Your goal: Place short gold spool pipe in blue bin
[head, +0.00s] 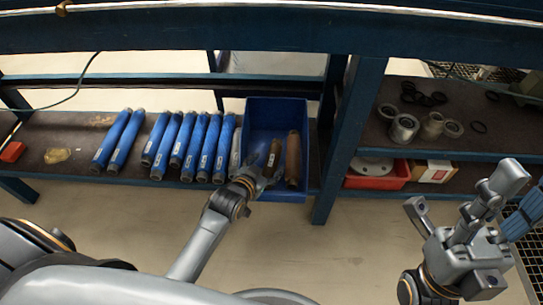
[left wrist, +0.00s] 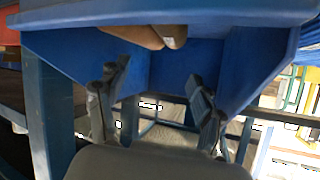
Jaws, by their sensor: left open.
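The blue bin (head: 262,112) stands on the lower shelf. Two brownish-gold pipes lie in it: a shorter-looking one (head: 274,152) and a longer, darker one (head: 293,158) to its right. My left gripper (head: 267,174) is at the bin's front, by the lower end of the shorter pipe and partly covering it. In the left wrist view the bin (left wrist: 185,62) and two pipe ends (left wrist: 135,37) show beyond the spread, empty fingers (left wrist: 158,100). My right gripper (head: 463,190) is at the right, its fingers apart, with nothing between them.
Several blue pipes (head: 168,140) and a grey one (head: 235,152) lie left of the bin. A blue post (head: 350,135) stands to its right. Beyond are a red tray (head: 385,177), a carton (head: 432,171) and metal rings (head: 403,128). The shelf beam hangs above.

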